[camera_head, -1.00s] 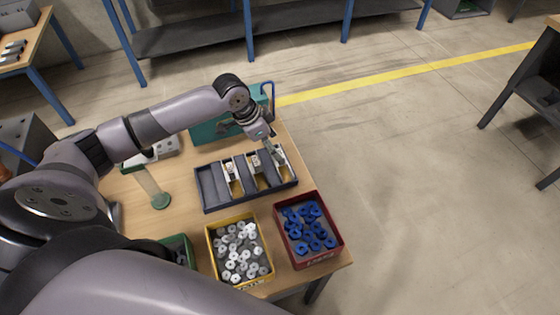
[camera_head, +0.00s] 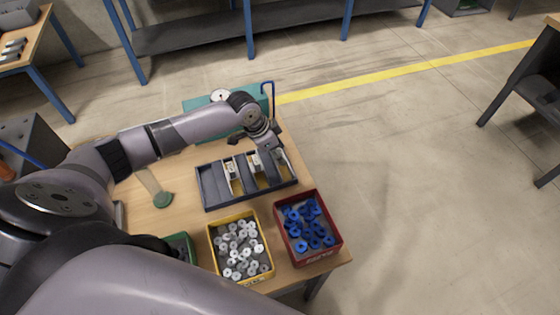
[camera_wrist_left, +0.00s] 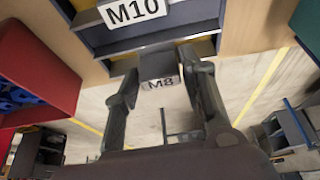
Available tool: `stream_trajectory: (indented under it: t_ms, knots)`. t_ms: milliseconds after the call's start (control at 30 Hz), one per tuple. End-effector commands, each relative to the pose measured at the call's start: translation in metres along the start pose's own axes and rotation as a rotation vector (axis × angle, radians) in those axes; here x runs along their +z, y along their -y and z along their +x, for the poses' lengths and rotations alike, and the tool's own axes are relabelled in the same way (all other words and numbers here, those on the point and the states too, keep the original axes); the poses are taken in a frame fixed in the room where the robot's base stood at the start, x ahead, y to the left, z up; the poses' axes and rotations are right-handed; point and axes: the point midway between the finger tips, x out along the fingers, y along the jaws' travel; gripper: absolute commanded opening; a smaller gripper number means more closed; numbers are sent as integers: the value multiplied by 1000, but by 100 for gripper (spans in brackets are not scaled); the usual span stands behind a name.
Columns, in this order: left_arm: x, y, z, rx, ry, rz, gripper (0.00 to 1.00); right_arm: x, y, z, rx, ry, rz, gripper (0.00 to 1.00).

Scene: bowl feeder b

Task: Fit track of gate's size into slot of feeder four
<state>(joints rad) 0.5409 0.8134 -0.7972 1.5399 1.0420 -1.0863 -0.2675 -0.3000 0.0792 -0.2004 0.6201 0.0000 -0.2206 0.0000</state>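A dark tray (camera_head: 216,190) with several slots stands on the wooden table, with pale tracks (camera_head: 231,173) in some slots. My left gripper (camera_head: 275,160) is over the tray's right end, fingers pointing down. A label M10 (camera_wrist_left: 133,11) shows on a neighbouring track. Whether the M8 track rests in the tray cannot be told. No feeder number is readable. My right gripper is out of view.
A yellow bin (camera_head: 267,272) of grey washers and a red bin (camera_head: 338,240) of blue rings stand in front of the tray. A teal box (camera_head: 195,103) with a white disc (camera_head: 220,95) is behind my arm.

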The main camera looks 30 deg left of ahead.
Motion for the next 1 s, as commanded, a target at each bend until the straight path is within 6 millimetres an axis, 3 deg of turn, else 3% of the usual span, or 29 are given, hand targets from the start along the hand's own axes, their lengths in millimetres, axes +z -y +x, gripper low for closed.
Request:
stream_trajectory:
  t_ms: [533,1000]
  knots:
    - [0,0,0,0,0,0,0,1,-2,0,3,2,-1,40]
    - [-1,0,-1,-1,-2,0,0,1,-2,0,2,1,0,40]
